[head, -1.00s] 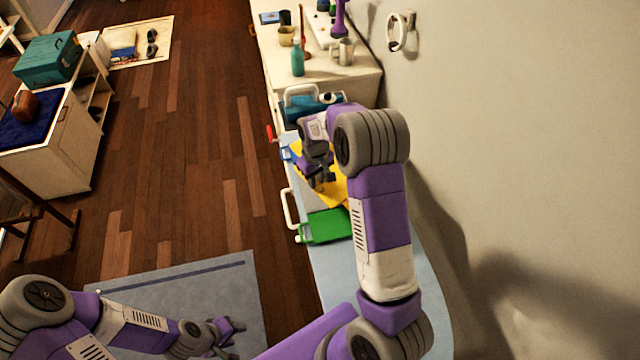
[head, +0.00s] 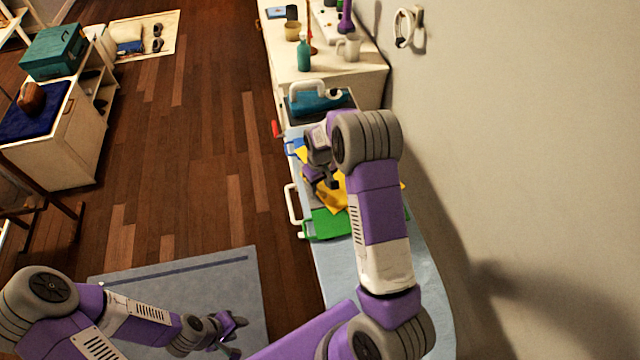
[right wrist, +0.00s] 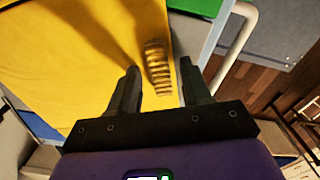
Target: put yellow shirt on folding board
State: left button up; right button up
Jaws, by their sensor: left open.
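The yellow shirt (head: 333,200) lies bunched on the surface along the wall, partly hidden by my right arm. In the right wrist view the yellow cloth (right wrist: 75,65) spreads wide, with a ribbed band (right wrist: 158,70) between the fingertips. A flat board with a green panel (head: 328,224), a grey part and a blue part (head: 293,146), seemingly the folding board, lies under and around the shirt. My right gripper (head: 328,185) is over the shirt; its fingers (right wrist: 160,70) stand apart in the wrist view. My left gripper (head: 238,335) is open and empty, low over the floor mat.
A white handle (head: 292,204) sticks out at the board's left edge. A teal case (head: 318,103) is beyond it, then a white cabinet (head: 350,80) with a bottle and mugs. The wall (head: 510,150) is close on the right.

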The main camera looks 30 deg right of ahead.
jog(key=shift+r, duration=0.1)
jog(key=shift+r, duration=0.15)
notch_tip(320, 180, up, 12)
jog(key=p, duration=0.1)
dwell(0.4)
dwell(0.4)
